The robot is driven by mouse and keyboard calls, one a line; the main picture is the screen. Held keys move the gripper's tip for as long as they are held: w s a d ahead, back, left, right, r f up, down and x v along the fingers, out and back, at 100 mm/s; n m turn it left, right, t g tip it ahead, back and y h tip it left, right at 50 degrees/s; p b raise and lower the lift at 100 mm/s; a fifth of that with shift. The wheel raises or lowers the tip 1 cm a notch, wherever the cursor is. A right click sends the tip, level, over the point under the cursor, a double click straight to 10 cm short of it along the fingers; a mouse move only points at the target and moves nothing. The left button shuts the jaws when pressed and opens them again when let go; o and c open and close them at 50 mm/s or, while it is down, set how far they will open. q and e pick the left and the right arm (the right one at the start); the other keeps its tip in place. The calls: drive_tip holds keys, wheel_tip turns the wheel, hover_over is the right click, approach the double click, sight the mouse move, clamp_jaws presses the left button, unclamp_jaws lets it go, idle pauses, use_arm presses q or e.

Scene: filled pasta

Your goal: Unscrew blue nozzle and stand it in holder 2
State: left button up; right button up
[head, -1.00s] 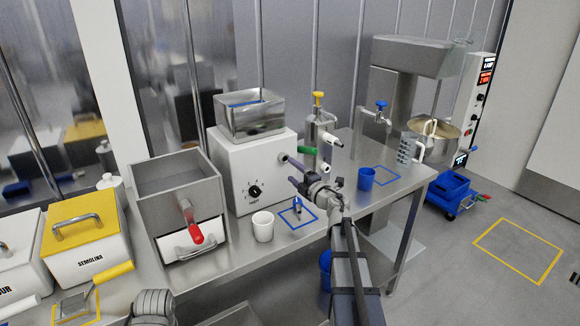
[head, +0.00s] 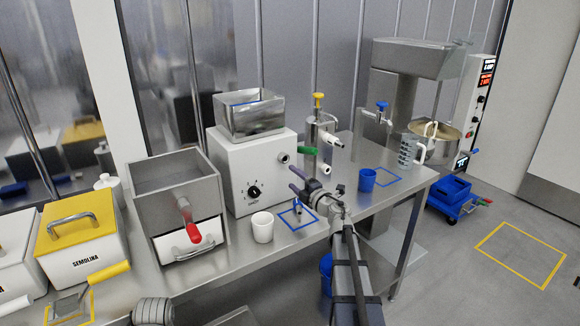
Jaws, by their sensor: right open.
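My right gripper (head: 294,179) is open and looks empty. Its fingers point left toward the white machine (head: 252,175), below and in front of that machine's round grey outlet (head: 285,158). A small upright item with a blue part (head: 297,208) stands inside a blue outlined square (head: 287,222) on the steel table, just below my right gripper and partly hidden by it. I cannot tell whether it is the blue nozzle. No numbered holder can be made out. My left gripper is not in view.
A white cup (head: 263,228) stands left of the square. A blue cup (head: 367,180) stands right of my gripper. A steel dispenser with a yellow knob (head: 319,100) and green handle (head: 303,150) is behind. The steel table (head: 215,262) has bare surface near its front edge.

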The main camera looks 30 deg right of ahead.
sight(298, 206)
drive_tip(key=shift+d+f+b, duration=0.2)
drive_tip(key=shift+f+b, duration=1.25)
drive_tip(key=shift+f, duration=0.1)
drive_tip(key=shift+d+f+b, duration=0.15)
drive_tip(key=shift+f+b, duration=1.3)
drive_tip(key=shift+f, duration=0.2)
drive_tip(key=shift+s+f+b, duration=0.1)
drive_tip(key=shift+f+b, duration=0.2)
drive_tip(key=shift+b, duration=0.2)
drive_tip(key=shift+s+d+f+b, duration=0.1)
drive_tip(key=shift+f+b, duration=0.6)
drive_tip(key=shift+b, duration=0.05)
drive_tip(key=shift+d+f+b, duration=0.1)
drive_tip(key=shift+f+b, duration=0.6)
drive_tip(key=c, duration=0.5)
drive_tip(key=shift+s, duration=0.1)
